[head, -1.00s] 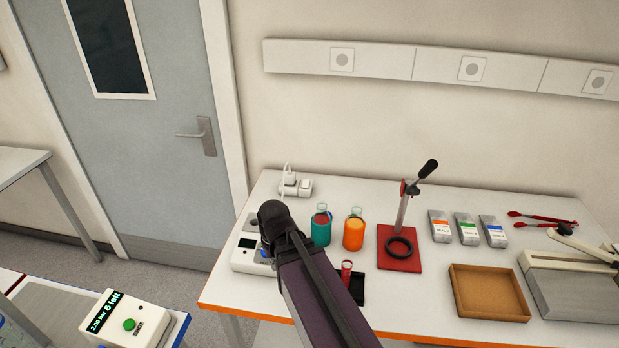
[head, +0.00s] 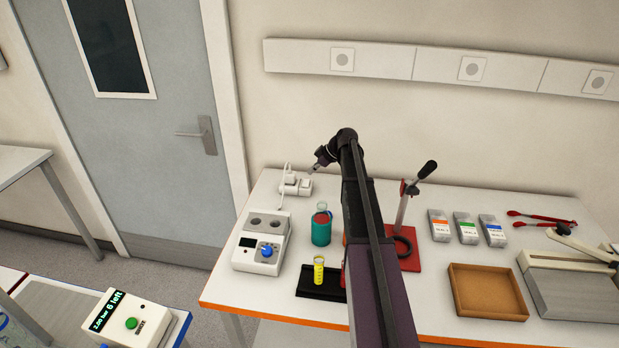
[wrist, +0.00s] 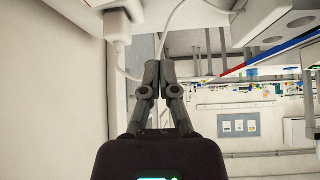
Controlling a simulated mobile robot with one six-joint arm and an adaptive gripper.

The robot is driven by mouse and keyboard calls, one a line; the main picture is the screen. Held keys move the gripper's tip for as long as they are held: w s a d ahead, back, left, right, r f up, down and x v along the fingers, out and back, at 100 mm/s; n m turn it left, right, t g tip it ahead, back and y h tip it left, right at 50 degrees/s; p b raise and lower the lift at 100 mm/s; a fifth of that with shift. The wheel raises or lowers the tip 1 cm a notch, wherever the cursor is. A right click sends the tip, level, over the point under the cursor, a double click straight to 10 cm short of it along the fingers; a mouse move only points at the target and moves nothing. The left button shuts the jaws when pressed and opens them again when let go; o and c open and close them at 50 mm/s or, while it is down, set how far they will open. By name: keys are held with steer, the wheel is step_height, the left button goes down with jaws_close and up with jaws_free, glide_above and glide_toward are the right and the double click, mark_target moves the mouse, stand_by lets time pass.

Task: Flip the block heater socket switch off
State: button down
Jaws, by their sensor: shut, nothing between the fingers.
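The white socket block (head: 290,189) sits on the table near the wall, with a white plug (head: 288,176) and cable in its left part. A white plug (wrist: 118,27) also shows at the upper left of the wrist view. The block heater (head: 262,243) is a white box with two round wells, a dark display and a blue knob. My gripper (head: 312,171) is at the right end of the socket block, pointing down at it. In the wrist view my gripper (wrist: 160,70) is shut and empty, fingertips together. I cannot tell the switch position or whether the fingertips touch it.
A teal bottle (head: 321,230) and a yellow cylinder (head: 319,270) on a black stand (head: 318,290) stand left of my arm. The red press (head: 412,258) is partly behind the arm. A cork tray (head: 488,291) lies to the right. The wall is close behind the socket block.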

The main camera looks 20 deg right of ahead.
steer(key=w+d+r+n+t, duration=0.1)
steer(key=w+d, duration=0.2)
steer(key=d, duration=0.4)
steer(key=shift+w+d+r+n+y, duration=0.2)
steer(key=shift+d+n+y, duration=0.1)
steer(key=shift+n, duration=0.1)
steer(key=shift+a+f, duration=0.1)
steer(key=b, duration=0.8)
glide_above(304, 180)
steer(key=s+d, duration=0.1)
steer(key=s, duration=0.1)
step_height(304, 180, down, 7)
steer(key=shift+w+f, duration=0.15)
steer(key=shift+w+d+f+b, duration=0.1)
steer(key=shift+f+b, duration=0.65)
steer(key=shift+f, duration=0.1)
steer(key=shift+w+d+f+b, duration=0.1)
steer(key=shift+f+b, duration=0.65)
steer(key=shift+f, duration=0.1)
steer(key=shift+d+f, duration=0.1)
steer(key=shift+d, duration=0.05)
